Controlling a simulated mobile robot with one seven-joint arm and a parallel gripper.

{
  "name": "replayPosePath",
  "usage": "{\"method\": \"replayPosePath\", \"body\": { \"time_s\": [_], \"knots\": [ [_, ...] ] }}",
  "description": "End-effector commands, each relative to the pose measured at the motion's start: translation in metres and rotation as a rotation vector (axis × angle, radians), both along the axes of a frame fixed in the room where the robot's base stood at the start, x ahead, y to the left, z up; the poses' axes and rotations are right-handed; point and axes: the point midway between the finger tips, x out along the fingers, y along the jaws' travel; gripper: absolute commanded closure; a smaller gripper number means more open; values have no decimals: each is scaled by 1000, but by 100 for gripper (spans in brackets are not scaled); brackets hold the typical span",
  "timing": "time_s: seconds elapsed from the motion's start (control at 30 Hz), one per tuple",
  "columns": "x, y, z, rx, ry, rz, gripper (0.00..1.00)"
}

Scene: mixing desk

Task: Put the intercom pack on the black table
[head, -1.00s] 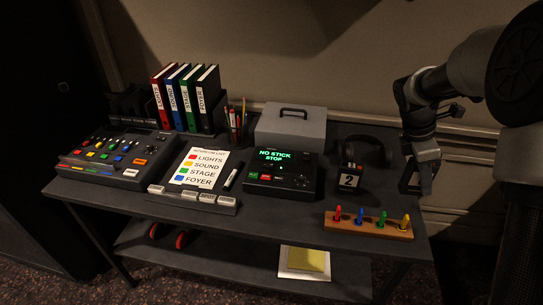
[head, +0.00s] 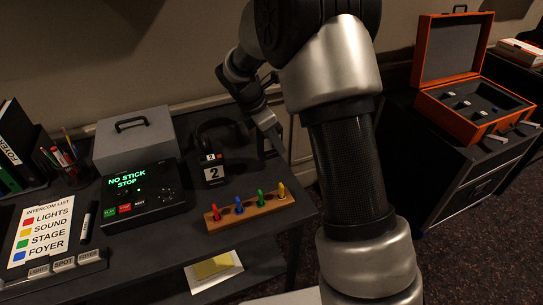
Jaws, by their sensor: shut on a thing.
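My gripper (head: 272,138) is at the back right of the dark desk (head: 160,237), beyond the peg strip and to the right of the headset. It is shut on what I take to be the intercom pack, but the pack is too small and dark there to make out. The fingers point down. A second black table or cabinet (head: 440,165) stands at the right, with an open orange case on it.
The orange case (head: 455,118) holds several small white-tagged pieces. The desk carries a wooden strip with coloured pegs (head: 245,213), a headset (head: 222,135), a "2" card (head: 212,171), a console (head: 135,198) and a grey box (head: 135,138). Carpet separates the two tables.

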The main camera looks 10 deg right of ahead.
Motion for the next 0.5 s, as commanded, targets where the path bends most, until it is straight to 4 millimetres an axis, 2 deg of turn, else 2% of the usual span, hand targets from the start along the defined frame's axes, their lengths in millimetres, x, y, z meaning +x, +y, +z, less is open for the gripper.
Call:
{"method": "replayPosePath", "body": {
  "time_s": [0.3,0.5],
  "knots": [
    [0,0,-46,0,1,0,100],
    [0,0,-47,0,-2,0,100]
  ]
}}
